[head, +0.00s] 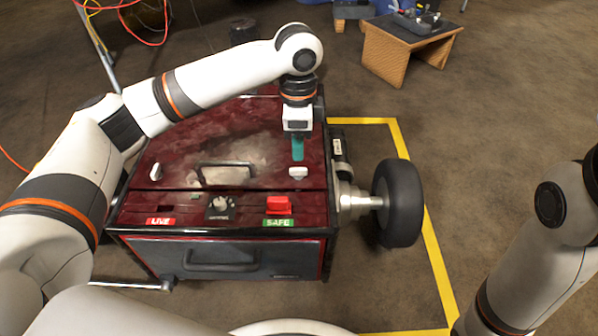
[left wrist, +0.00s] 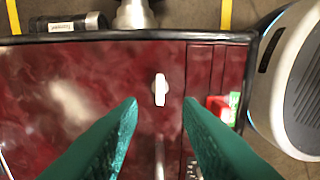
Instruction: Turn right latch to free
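The right latch (head: 298,172) is a small white tab on the dark red lid (head: 150,140) of the charger box. In the head view it lies crosswise, while the left latch (head: 156,172) points more front to back. My left gripper (head: 298,157) hangs over the lid, just behind the right latch. In the left wrist view its green fingers (left wrist: 161,104) are open and apart, and the latch (left wrist: 160,89) shows between and just past their tips. I cannot tell its height above the lid. My right gripper is out of view; only my right arm shows.
The box front has a black knob (head: 220,208), a red switch (head: 278,205) at a green SAFE label, and a red LIVE label. A lid handle (head: 224,174) lies between the latches. A wheel (head: 399,203) stands right of the box. A wooden stand (head: 405,50) is behind.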

